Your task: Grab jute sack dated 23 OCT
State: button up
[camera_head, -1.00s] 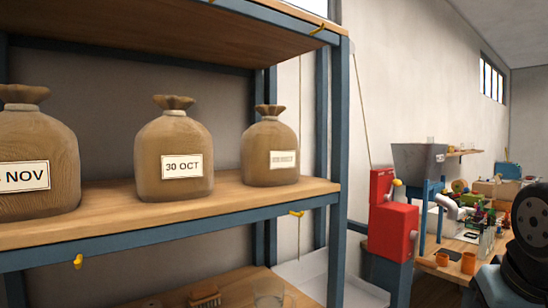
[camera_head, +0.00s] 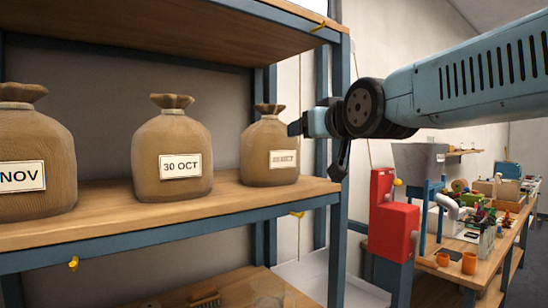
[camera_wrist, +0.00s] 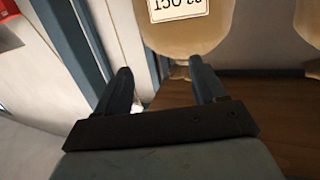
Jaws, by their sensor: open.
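The right-hand jute sack (camera_head: 268,158) stands upright on the wooden shelf, near its right end. Its label is too blurred to read in the head view.
The 30 OCT sack (camera_head: 172,155) stands to the left, and a NOV sack (camera_head: 36,140) farther left. The blue shelf post (camera_head: 339,205) stands close to my gripper. A red machine (camera_head: 392,230) and a cluttered workbench (camera_head: 445,272) are at right.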

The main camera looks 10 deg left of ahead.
aim_at(275, 119)
jog(key=shift+n+t+y, duration=0.3)
jog(key=shift+y, duration=0.4)
jog(key=w+a+r, duration=0.1)
jog(key=w+a, duration=0.1)
jog(key=w+a+r, duration=0.1)
jog(key=w+a, duration=0.1)
jog(key=a, duration=0.1)
jog(key=w+a+r, duration=0.1)
jog(key=a, duration=0.2)
jog(key=shift+w, duration=0.4)
jog(key=shift+x, duration=3.1)
jog(key=shift+s+a+r, duration=0.15)
jog(key=shift+a, duration=0.05)
jog(key=shift+c, duration=0.3)
grip_shut()
jog(key=shift+r, duration=0.1)
